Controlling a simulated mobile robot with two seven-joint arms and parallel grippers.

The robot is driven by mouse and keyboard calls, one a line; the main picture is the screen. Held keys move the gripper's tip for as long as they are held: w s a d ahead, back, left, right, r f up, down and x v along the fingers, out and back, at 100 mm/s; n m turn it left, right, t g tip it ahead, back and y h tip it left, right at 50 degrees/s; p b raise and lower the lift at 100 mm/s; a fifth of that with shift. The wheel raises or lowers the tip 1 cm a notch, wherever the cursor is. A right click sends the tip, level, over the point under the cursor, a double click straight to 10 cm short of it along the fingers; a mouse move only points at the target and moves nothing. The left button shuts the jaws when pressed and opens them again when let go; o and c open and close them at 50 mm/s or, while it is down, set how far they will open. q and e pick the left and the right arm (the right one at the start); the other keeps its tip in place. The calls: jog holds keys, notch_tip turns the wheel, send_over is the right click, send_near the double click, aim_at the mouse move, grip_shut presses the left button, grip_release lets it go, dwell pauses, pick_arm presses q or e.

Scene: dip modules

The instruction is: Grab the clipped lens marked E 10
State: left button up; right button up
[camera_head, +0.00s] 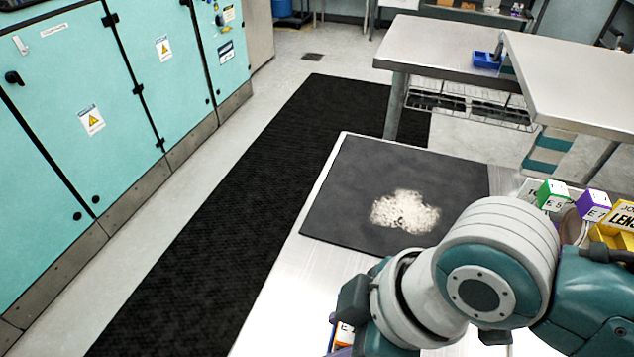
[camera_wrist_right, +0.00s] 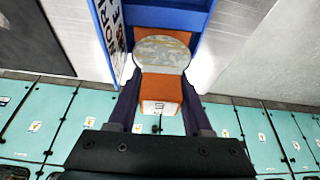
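In the right wrist view an orange clip block (camera_wrist_right: 161,88) carries a round, mottled, pale lens (camera_wrist_right: 161,53). A small white label is on the block's near end; I cannot read it. My right gripper (camera_wrist_right: 161,75) has its two dark fingers on either side of the block, very close to it. I cannot tell whether they press on it. In the head view my right gripper's body shows at the bottom, with a bit of an orange clip (camera_head: 343,334) and its white label below it; the fingertips are hidden. My left gripper is not in view.
A blue-walled holder (camera_wrist_right: 165,17) with a printed label surrounds the clip's far side. A dark mat (camera_head: 345,200) with a pale patch lies on the metal table. Green E 5 (camera_head: 552,194) and purple E 7 (camera_head: 594,204) clips and a yellow box (camera_head: 612,236) stand right.

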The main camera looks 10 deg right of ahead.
grip_shut()
dwell(0.3)
